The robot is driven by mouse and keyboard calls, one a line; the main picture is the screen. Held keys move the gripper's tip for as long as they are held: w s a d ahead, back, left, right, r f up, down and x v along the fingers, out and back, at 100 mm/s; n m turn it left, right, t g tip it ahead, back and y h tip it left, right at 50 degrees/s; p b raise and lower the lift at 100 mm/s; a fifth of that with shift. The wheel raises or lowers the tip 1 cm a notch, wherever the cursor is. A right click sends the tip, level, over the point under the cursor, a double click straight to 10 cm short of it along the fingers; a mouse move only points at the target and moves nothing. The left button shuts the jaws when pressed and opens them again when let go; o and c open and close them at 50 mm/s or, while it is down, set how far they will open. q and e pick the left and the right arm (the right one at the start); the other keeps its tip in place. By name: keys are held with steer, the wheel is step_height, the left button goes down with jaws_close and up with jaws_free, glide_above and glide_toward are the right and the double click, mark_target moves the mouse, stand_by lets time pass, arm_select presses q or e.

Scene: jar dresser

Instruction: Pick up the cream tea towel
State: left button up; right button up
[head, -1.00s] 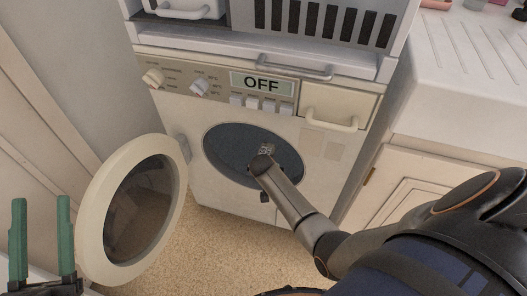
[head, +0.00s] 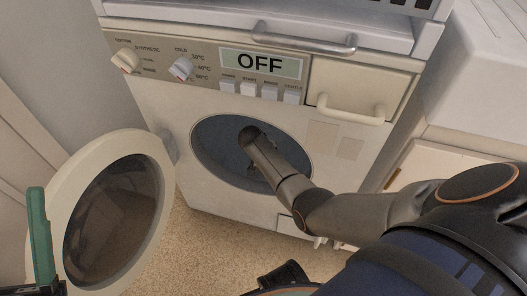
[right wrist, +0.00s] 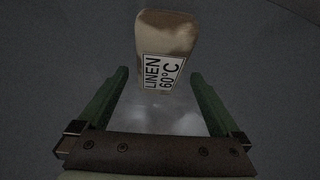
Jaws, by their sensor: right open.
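The cream tea towel (right wrist: 165,35) lies inside the washing machine drum in the right wrist view, with a label reading "LINEN 60°C". My right gripper (right wrist: 160,80) is open, its green fingers either side of an empty gap. The towel is beyond the fingertips, and I see no contact. In the head view my right arm reaches into the round drum opening (head: 214,150), which hides the right gripper and the towel. My left gripper (head: 42,240) shows only partly at the left edge, with one green finger visible.
The washing machine (head: 180,120) has its round door (head: 62,180) swung open to the left. Its display (head: 262,64) reads OFF. A drawer handle (head: 350,112) sticks out at upper right of the front. The floor (head: 190,250) below is clear.

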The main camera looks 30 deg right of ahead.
steer(key=shift+b+x, duration=0.7)
steer(key=shift+x, duration=0.7)
arm_select(q)
steer(key=f, duration=0.2)
steer(key=shift+w+d+f, duration=0.1)
steer(key=shift+d+f, duration=0.1)
steer(key=shift+f, duration=0.15)
arm_select(e)
steer(key=c, duration=1.1)
arm_select(q)
steer(key=shift+r, duration=0.1)
